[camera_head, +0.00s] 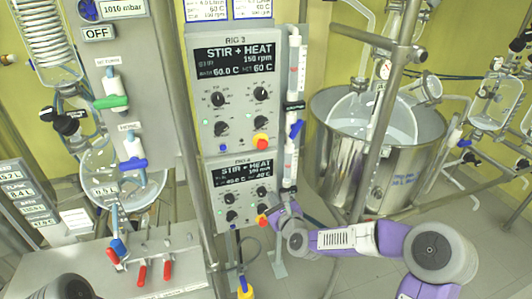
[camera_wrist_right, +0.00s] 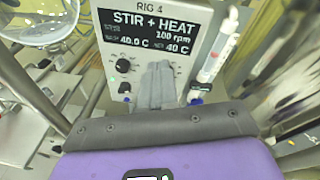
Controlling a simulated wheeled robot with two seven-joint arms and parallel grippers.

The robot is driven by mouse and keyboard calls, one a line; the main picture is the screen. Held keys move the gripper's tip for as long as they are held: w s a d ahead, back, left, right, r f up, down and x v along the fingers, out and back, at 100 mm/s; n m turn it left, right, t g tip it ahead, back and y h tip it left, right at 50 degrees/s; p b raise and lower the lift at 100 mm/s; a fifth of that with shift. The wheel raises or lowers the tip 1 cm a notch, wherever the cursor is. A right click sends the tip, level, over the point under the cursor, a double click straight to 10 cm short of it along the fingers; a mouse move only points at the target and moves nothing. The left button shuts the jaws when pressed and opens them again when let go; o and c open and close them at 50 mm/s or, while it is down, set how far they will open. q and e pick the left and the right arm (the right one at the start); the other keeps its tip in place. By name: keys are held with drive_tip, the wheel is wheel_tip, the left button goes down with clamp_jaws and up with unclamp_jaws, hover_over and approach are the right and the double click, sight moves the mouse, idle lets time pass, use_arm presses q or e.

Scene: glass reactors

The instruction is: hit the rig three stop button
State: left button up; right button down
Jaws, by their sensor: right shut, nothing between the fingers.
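The rig 3 panel (camera_head: 237,75) is a grey box whose screen reads STIR + HEAT, 150 rpm. Its red stop button (camera_head: 260,139) sits on a yellow collar at the panel's lower right. Below it hangs the rig 4 panel (camera_head: 217,203), also reading STIR + HEAT, with its own red button (camera_head: 262,208) at lower right. My right gripper (camera_head: 271,211) is beside that lower button, below the rig 3 button and apart from it. In the right wrist view its shut, empty fingers (camera_wrist_right: 155,88) point at the rig 4 panel (camera_wrist_right: 130,60) and hide part of it.
A syringe-like tube (camera_head: 292,70) and a blue-handled valve (camera_head: 295,131) run along the panels' right side. A steel post (camera_head: 385,110) and a large steel vessel (camera_head: 342,160) stand to the right. Glassware hangs at left above a bench (camera_head: 70,265) with red-handled valves.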

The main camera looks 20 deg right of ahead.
sight(263, 146)
wheel_tip(263, 146, up, 8)
drive_tip(key=w+d+m+t+h, duration=0.1)
drive_tip(key=d+m+t, duration=0.1)
drive_tip(key=m, duration=0.2)
drive_tip(key=shift+d+m, duration=0.15)
drive_tip(key=shift+m, duration=0.15)
drive_tip(key=shift+f, duration=0.1)
drive_tip(key=w, duration=0.9)
drive_tip(key=w+p, duration=0.1)
drive_tip(key=w, duration=0.4)
drive_tip(key=shift+a, duration=0.25)
